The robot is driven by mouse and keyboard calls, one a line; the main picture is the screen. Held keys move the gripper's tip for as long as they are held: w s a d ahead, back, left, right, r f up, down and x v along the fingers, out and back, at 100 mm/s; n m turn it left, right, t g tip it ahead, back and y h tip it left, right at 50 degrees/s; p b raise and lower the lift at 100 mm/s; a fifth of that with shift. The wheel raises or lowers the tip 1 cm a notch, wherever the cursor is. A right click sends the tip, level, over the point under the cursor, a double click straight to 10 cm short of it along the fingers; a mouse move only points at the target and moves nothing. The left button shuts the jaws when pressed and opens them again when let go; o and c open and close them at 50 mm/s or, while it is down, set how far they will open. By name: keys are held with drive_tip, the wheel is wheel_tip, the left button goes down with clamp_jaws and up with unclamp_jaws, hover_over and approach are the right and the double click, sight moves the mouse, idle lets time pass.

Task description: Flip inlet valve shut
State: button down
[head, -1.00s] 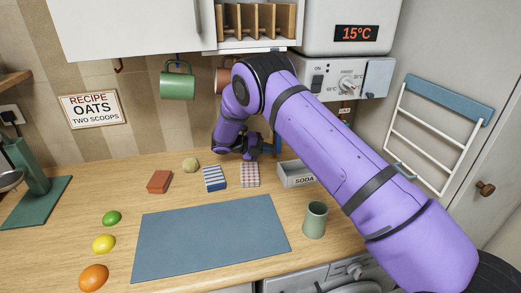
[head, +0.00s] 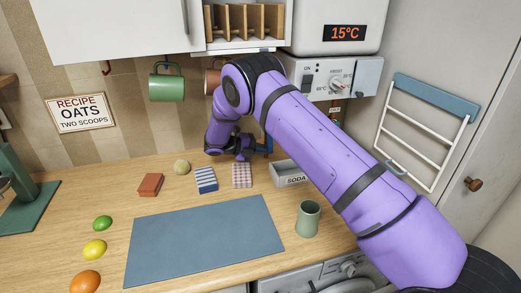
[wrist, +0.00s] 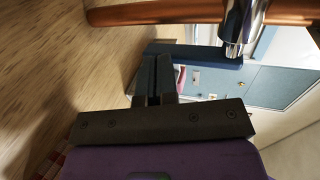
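The inlet valve shows at close range in the wrist view: a chrome fitting (wrist: 240,28) on a copper pipe (wrist: 150,12), with a dark blue bar (wrist: 200,54) beside it that looks like its lever. My gripper (wrist: 157,62) points at this bar, its two dark fingers close together with nothing visible between them. The fingertips overlap the bar's left end in the picture; I cannot tell whether they touch it. In the head view my gripper (head: 244,150) is low near the back wall, and a blue piece (head: 269,143) shows just right of it. My arm hides most of the valve there.
The white heater unit (head: 318,78) hangs above right. A soda tray (head: 291,180), a green cup (head: 308,219), a checked box (head: 242,175) and a striped box (head: 206,180) stand near my arm. Green mug (head: 167,86) hangs on the wall. The blue mat (head: 200,240) is bare.

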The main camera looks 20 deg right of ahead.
sight(270, 153)
drive_tip(key=shift+d+f, duration=0.15)
drive_tip(key=shift+d, duration=0.2)
drive_tip(key=shift+d+f, duration=0.2)
drive_tip(key=shift+d, duration=0.35)
drive_tip(key=shift+r+x, duration=0.2)
drive_tip(key=shift+x, duration=0.85)
drive_tip(key=shift+d, duration=0.1)
drive_tip(key=v, duration=1.1)
